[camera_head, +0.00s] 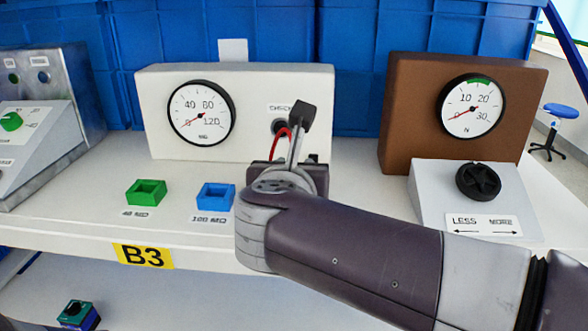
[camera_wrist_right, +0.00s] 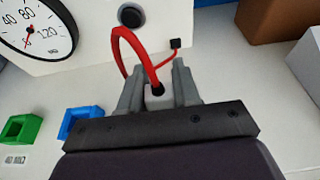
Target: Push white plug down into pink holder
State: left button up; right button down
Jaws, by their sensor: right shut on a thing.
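My right gripper (camera_wrist_right: 158,72) is shut on a white plug (camera_wrist_right: 155,100) in the right wrist view. A red cable (camera_wrist_right: 122,45) rises from the plug's top and arches over toward the white gauge box. In the head view, my right arm comes in from the right and hides the plug. The red cable (camera_head: 284,133) shows there just behind the wrist. No pink holder shows in either view. A green holder (camera_head: 146,192) and a blue holder (camera_head: 215,195) stand on the shelf left of the gripper. My left gripper is not in view.
The white box with a round gauge (camera_head: 201,112) stands behind the gripper, with a dark round socket (camera_wrist_right: 131,16) in its front. A brown gauge box (camera_head: 400,110) and a black knob (camera_head: 478,181) are at the right.

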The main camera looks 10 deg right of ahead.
jog(key=shift+f+b, duration=0.5)
jog(key=shift+f, duration=0.05)
jog(key=c, duration=0.7)
grip_release()
jog(key=shift+c, duration=0.2)
jog(key=v, duration=1.2)
jog(key=shift+s, duration=0.35)
jog(key=shift+a+r, duration=0.1)
